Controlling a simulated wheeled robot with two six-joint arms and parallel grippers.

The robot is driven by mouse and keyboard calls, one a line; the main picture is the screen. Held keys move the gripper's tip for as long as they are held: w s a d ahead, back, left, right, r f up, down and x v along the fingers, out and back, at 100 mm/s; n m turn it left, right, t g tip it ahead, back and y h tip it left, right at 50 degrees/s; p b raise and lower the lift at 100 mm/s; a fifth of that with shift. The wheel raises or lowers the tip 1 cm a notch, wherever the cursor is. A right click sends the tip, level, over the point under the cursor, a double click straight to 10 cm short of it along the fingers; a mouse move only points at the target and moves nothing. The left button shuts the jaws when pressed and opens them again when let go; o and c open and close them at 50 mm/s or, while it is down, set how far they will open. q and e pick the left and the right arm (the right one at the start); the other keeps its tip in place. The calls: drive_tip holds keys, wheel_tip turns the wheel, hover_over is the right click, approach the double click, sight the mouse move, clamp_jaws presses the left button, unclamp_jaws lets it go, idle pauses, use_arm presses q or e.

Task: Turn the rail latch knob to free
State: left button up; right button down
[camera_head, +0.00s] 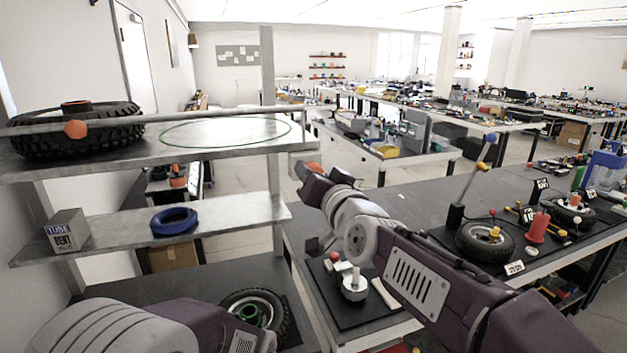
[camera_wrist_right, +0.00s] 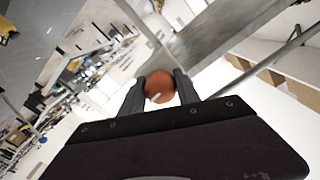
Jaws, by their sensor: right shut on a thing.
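A long metal rail (camera_head: 200,117) runs along the front of the upper shelf. An orange ball knob (camera_head: 75,129) sits near its left end, with no gripper at it. A second orange knob (camera_head: 314,166) shows at the right end of the shelf, partly hidden by my right gripper (camera_head: 308,172). In the right wrist view, my right gripper (camera_wrist_right: 160,84) is shut on this orange knob (camera_wrist_right: 158,86), with one dark finger on each side. A small pale mark shows on the knob. My left arm shows at the bottom left, but its gripper is out of view.
A tyre (camera_head: 30,135) and a green ring outline (camera_head: 226,131) are on the upper shelf. The lower shelf (camera_head: 120,232) holds a box (camera_head: 68,229) and a blue ring (camera_head: 173,221). A wheel (camera_head: 270,318) lies below. The bench at right holds another wheel (camera_head: 484,242) and several parts.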

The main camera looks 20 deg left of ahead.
drive_tip(key=shift+d+r+m, duration=0.1)
drive_tip(key=shift+r+m, duration=0.2)
drive_tip(key=shift+m, duration=0.4)
drive_tip(key=c, duration=0.9)
unclamp_jaws()
drive_tip(key=shift+f, duration=0.15)
drive_tip(key=shift+s+d+f+b, duration=0.1)
drive_tip(key=shift+s+d+b, duration=0.1)
drive_tip(key=shift+s+b, duration=0.2)
drive_tip(key=v, duration=0.8)
drive_tip(key=shift+b, duration=0.35)
drive_tip(key=shift+d, duration=0.1)
